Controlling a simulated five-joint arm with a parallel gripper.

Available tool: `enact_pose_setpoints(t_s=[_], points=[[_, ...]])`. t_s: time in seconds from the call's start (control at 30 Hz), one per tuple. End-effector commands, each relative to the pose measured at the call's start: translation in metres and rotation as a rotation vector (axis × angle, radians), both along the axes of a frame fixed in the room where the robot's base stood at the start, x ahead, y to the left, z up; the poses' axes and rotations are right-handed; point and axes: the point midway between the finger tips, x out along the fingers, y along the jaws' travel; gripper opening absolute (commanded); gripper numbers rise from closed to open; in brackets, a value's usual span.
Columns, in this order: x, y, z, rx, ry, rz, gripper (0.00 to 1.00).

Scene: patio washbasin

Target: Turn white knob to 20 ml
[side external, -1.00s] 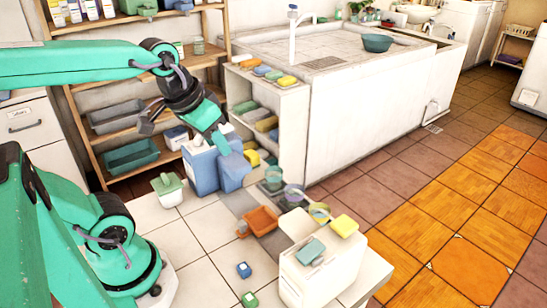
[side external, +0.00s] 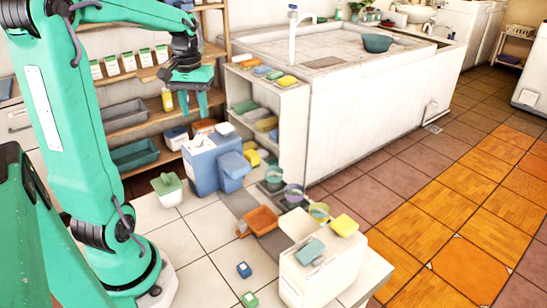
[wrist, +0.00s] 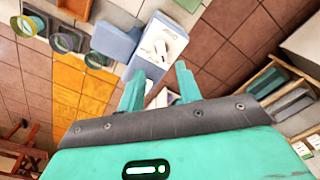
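A blue box-shaped dispenser (side external: 205,163) stands upright on the pale tiles by the shelving. Its white top panel (wrist: 162,42) with small grey markings faces the wrist camera, and its blue side (wrist: 118,42) also shows there. I cannot clearly make out a white knob; small pale parts are on the dispenser's top. My gripper (side external: 194,104) hangs above the dispenser, fingers down, apart from it. In the wrist view my gripper (wrist: 160,72) is open, with a clear gap between its two fingers and nothing held.
A white dispenser (side external: 312,276) stands at the front, and a small white-green tub (side external: 167,189) left of the blue one. An orange container (side external: 261,220) and several cups (side external: 293,194) are to the right. Wooden shelves (side external: 140,125) stand close behind my gripper.

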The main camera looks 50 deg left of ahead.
Motion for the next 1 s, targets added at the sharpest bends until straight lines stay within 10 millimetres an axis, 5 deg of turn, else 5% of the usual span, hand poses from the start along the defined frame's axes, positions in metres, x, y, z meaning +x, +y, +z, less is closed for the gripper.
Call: enact_pose_setpoints(t_s=[0.47, 1.0], points=[[-0.001, 0.003, -0.012, -0.005, 0.006, 0.01, 0.35], [-0.001, 0.003, -0.071, -0.005, 0.006, 0.009, 0.35]])
